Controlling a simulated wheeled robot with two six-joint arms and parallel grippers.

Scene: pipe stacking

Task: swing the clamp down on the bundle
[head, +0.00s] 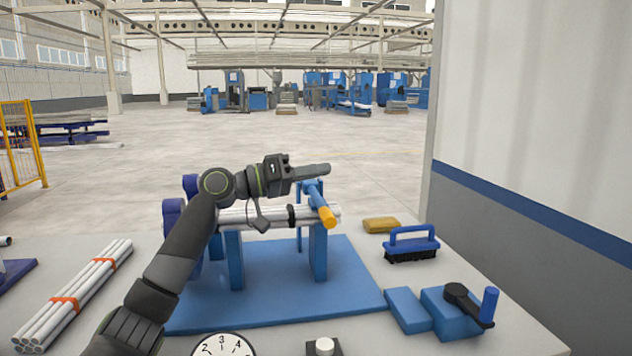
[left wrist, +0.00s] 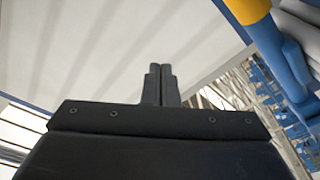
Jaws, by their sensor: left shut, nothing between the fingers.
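The clamp is a blue arm (head: 311,189) with a yellow-orange grip (head: 326,216). It slants down toward me across the right end of the white pipe bundle (head: 262,217), which lies in a blue stand (head: 234,258). I cannot tell whether the clamp presses on the pipes. My left gripper (head: 328,169) is shut and empty, just above and behind the clamp arm in the picture. In the left wrist view its fingertips (left wrist: 160,68) are together, with the yellow grip (left wrist: 248,8) and blue arm (left wrist: 290,68) at upper right. My right gripper is out of view.
A strapped pipe bundle (head: 75,293) lies at left on the table. A brush (head: 411,247), a yellow sponge-like block (head: 380,225) and a blue device with a crank (head: 452,312) stand at right. A dial (head: 222,345) is at the front. A pale wall (head: 530,120) rises at right.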

